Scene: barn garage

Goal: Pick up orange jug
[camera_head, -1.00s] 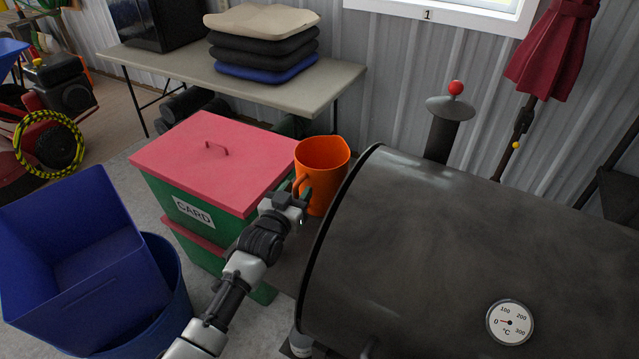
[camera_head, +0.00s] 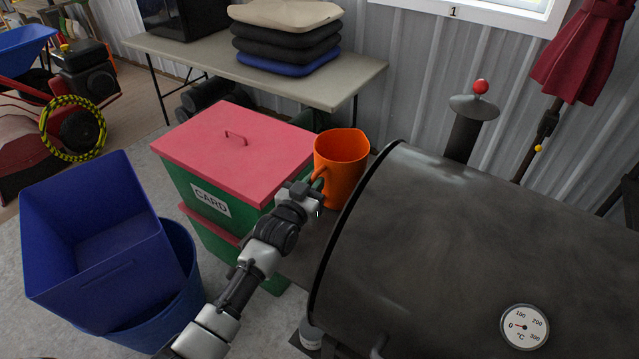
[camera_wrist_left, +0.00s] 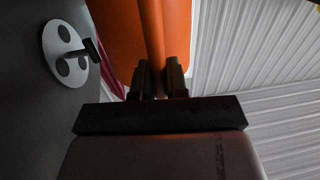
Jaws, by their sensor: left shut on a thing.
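The orange jug (camera_head: 345,172) stands upright between the green bin with the red lid and the black barrel grill. It is open at the top, and its handle faces left toward my arm. My left gripper (camera_head: 312,194) is at the handle. In the left wrist view the two fingers (camera_wrist_left: 160,80) are shut on the orange handle (camera_wrist_left: 151,35), one on each side, with the jug's body (camera_wrist_left: 112,30) behind. My right gripper is not in view.
The black barrel grill (camera_head: 480,240) is close on the right. The green bin's red lid (camera_head: 235,150) is close on the left. Blue bins (camera_head: 95,235) stand at the lower left. A table (camera_head: 270,78) with stacked cushions (camera_head: 287,38) is behind.

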